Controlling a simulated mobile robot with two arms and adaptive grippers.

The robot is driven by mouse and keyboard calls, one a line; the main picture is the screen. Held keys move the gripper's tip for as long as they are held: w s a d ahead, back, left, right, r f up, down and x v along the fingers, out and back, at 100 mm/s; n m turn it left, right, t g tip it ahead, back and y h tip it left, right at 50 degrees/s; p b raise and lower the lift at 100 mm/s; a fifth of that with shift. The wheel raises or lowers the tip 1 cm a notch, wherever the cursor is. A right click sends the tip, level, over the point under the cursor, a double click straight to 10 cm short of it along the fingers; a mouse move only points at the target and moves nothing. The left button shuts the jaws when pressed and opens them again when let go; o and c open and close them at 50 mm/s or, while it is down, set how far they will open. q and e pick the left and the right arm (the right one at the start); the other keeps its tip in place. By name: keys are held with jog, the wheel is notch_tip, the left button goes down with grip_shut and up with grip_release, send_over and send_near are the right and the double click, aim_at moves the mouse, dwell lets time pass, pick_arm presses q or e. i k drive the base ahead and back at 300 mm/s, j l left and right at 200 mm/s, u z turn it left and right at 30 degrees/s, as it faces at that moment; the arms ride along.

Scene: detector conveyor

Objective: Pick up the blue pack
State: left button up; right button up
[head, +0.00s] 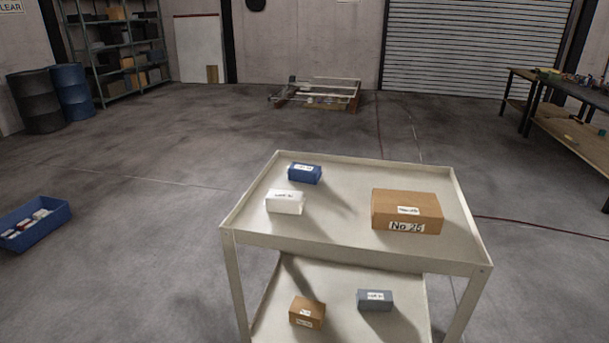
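A small blue pack (304,173) with a white label on top sits on the upper shelf of a light grey cart (330,251), near its far left corner. A white pack (285,202) lies just in front of it, slightly to the left. A larger brown cardboard box (406,212) marked with a number stands on the right side of the same shelf, apart from the blue pack. Neither of my grippers shows in the head view.
The cart's upper shelf has a raised rim. Its lower shelf holds a small brown box (307,312) and a grey-blue pack (375,300). A blue bin (36,236) with items lies on the floor at left. A workbench (569,122) stands at right. Floor around the cart is mostly clear.

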aim_at(299, 173)
jog(key=i+l, duration=0.15)
jog(key=i, duration=0.2)
jog(key=i+l+u, duration=0.1)
jog(key=i, duration=0.3)
jog(key=i+l, duration=0.15)
jog(key=i, duration=0.2)
